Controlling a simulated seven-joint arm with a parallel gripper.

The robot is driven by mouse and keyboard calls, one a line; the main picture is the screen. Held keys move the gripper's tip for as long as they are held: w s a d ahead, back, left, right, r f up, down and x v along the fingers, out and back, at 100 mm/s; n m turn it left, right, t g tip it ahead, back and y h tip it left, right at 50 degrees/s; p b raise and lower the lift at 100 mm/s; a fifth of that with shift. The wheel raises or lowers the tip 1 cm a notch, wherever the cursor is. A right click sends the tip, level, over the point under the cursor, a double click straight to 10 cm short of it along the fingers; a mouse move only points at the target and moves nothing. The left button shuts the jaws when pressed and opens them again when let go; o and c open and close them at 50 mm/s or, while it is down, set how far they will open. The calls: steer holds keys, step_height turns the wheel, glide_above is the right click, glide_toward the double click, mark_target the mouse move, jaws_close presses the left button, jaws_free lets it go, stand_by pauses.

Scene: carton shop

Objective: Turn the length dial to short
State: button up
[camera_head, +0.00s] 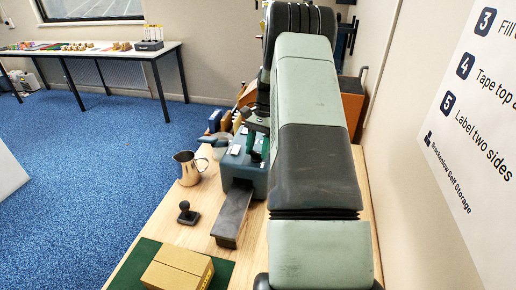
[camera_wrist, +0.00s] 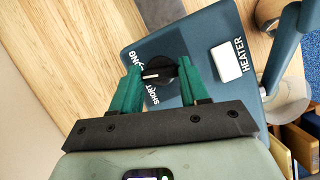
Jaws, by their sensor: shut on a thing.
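The length dial (camera_wrist: 166,73) is a black round knob on the blue-grey tape machine (camera_wrist: 195,42), with LONG and SHORT printed beside it. Its white pointer line (camera_wrist: 152,76) points left in the wrist view, between the two words. My gripper (camera_wrist: 158,68) has its green fingers on either side of the dial and is shut on it. In the head view the machine (camera_head: 258,181) stands on the wooden bench, partly behind my arm. The dial cannot be made out there.
A white HEATER switch (camera_wrist: 227,62) sits near the dial. A dark grey plate (camera_head: 232,216) extends from the machine's front. A metal jug (camera_head: 188,168), a black stamp (camera_head: 187,213) and a carton (camera_head: 178,268) on a green mat (camera_head: 137,262) stand nearby. The wall is close on the right.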

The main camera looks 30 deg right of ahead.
steer(key=n+g+h, duration=0.1)
steer(key=n, duration=0.2)
steer(key=n+h, duration=0.1)
steer(key=n, duration=0.2)
steer(key=shift+w+a+g, duration=0.1)
steer(key=shift+w+g, duration=0.05)
steer(key=shift+g, duration=0.25)
steer(key=n+h, duration=0.1)
steer(key=n, duration=0.2)
steer(key=n+h, duration=0.1)
steer(key=n, duration=0.1)
steer(key=shift+a+n, duration=0.15)
steer(key=shift+n, duration=0.25)
steer(key=o, duration=1.1)
steer(key=shift+c, duration=0.2)
steer(key=v, duration=1.1)
steer(key=shift+w, duration=0.15)
steer(key=shift+f, duration=0.2)
steer(key=shift+g, duration=0.3)
steer(key=x, duration=1.1)
steer(key=shift+w+r, duration=0.1)
